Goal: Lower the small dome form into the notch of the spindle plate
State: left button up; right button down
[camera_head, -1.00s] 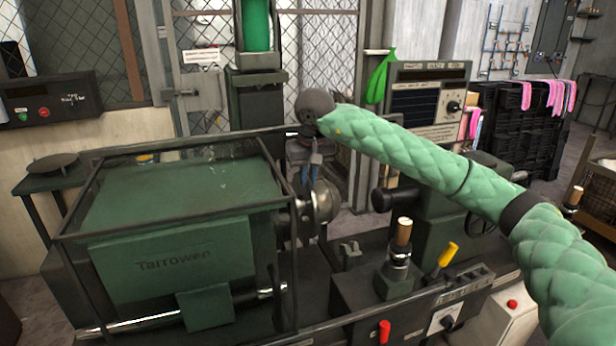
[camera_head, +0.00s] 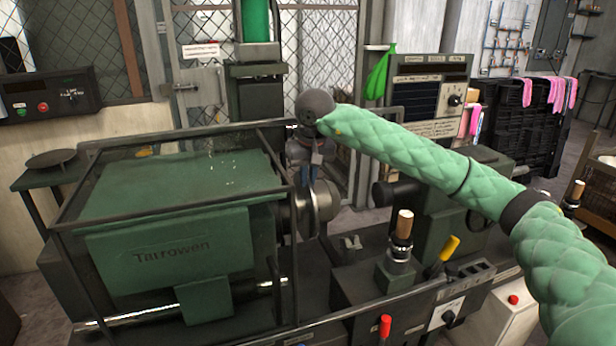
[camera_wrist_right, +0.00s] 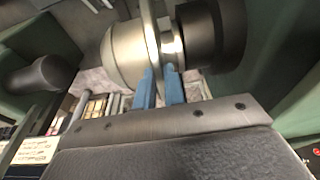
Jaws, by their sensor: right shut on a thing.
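The small dome form (camera_head: 324,205) is a silvery, rounded metal piece at the spindle end of the green lathe. In the right wrist view the dome form (camera_wrist_right: 122,52) has its rounded side to the left. My right gripper (camera_head: 313,178) points down from above, its blue fingers shut on the dome form's rim side; the fingertips also show in the right wrist view (camera_wrist_right: 162,76). The spindle plate (camera_wrist_right: 172,42) appears as a bright edge between the form and a dark cylinder. The notch is hidden, and I cannot tell whether the form sits in it. My left gripper is not in view.
The caged green headstock (camera_head: 175,245) stands close on the left. A dark tailstock cylinder (camera_head: 388,196) faces the form from the right, with a gap between. A wooden-handled lever (camera_head: 403,225) and a yellow handle (camera_head: 449,247) rise in front of it.

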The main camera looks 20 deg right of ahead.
jog(key=shift+b+x, duration=0.75)
jog(key=shift+x, duration=0.05)
jog(key=shift+s, duration=0.15)
jog(key=c, duration=1.4)
grip_release()
jog(key=shift+b+v, duration=0.75)
jog(key=shift+v, duration=3.15)
